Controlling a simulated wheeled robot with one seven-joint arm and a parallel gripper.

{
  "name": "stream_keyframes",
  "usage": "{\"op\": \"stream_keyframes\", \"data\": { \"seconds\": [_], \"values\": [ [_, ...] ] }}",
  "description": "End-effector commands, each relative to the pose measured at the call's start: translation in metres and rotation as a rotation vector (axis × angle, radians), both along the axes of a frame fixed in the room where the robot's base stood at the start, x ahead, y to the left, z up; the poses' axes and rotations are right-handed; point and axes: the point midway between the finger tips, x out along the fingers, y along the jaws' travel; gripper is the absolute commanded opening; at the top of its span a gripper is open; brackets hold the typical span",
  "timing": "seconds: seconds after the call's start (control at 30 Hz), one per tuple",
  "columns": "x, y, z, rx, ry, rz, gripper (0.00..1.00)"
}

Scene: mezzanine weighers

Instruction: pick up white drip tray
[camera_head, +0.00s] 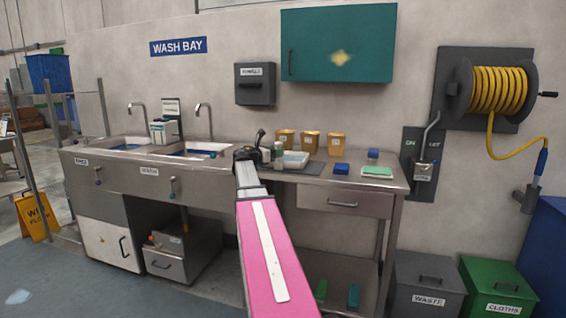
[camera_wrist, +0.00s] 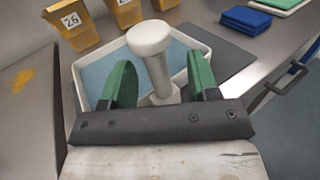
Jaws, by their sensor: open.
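The white drip tray (camera_wrist: 203,42) is a shallow rectangular tray with a blue-grey inside. It lies on the steel worktop beyond my gripper (camera_wrist: 162,76). In the head view the tray (camera_head: 296,158) shows to the right of my gripper (camera_head: 264,150), partly covered. My green fingers are open. In the wrist view a white, round-topped upright object (camera_wrist: 150,38) appears between them and covers part of the tray. I cannot tell whether it touches the fingers or stands in the tray.
Yellow bins (camera_head: 310,143) stand behind the tray. A dark mat (camera_wrist: 228,56), blue cloths (camera_head: 341,168) and a green-and-white board (camera_head: 377,171) lie to its right. Sinks (camera_head: 128,143) are at left. A teal wall cabinet (camera_head: 340,45) hangs above.

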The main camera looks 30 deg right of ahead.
Motion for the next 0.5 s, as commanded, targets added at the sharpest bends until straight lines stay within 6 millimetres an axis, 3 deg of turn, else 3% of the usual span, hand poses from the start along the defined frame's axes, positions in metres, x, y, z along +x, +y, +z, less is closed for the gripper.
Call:
{"op": "stream_keyframes", "data": {
  "seconds": [0.3, 0.5],
  "values": [
    [0.012, -0.041, -0.002, 0.000, 0.000, -0.001, 0.55],
    [0.011, -0.044, -0.003, 0.001, -0.001, 0.000, 0.55]
  ]
}}
